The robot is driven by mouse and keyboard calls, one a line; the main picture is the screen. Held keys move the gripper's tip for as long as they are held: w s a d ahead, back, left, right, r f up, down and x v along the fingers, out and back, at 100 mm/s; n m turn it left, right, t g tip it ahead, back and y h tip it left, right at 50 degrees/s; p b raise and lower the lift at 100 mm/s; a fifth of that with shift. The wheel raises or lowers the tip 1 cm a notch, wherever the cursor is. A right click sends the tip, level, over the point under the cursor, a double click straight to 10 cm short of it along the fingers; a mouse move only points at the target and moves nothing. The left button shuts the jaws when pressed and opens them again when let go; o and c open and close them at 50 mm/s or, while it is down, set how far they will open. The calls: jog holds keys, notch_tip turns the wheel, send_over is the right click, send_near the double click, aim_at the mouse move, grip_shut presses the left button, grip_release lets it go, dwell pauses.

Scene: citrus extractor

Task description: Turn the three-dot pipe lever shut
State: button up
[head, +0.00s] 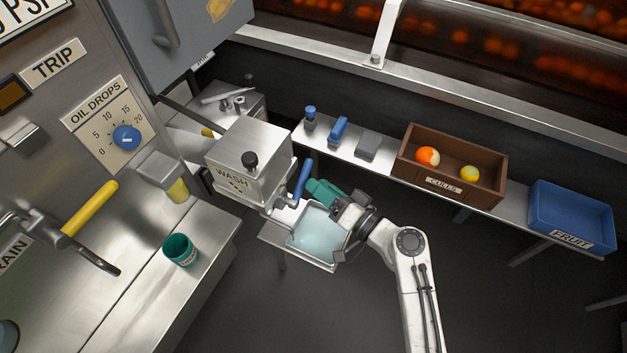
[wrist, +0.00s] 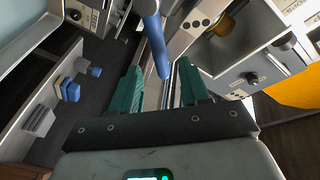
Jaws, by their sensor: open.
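The blue-handled lever (head: 303,178) stands up at the front right corner of the WASH box, above a basin. It also shows in the wrist view (wrist: 155,48), reaching down from the top edge, its rounded end lying in the picture between my fingers. My gripper (head: 322,191) is just right of the lever, with teal fingers. In the wrist view my gripper (wrist: 160,88) is open, with nothing held. I cannot tell whether a finger touches the lever.
The WASH box (head: 250,155) is left of my gripper, and a basin (head: 318,232) of pale water lies below. A teal cup (head: 180,250) stands on the left counter. A brown CULLS crate (head: 450,165) and blue FRUIT bin (head: 570,217) sit on the back shelf.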

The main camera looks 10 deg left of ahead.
aim_at(301, 184)
jog(key=shift+x, duration=1.65)
grip_shut()
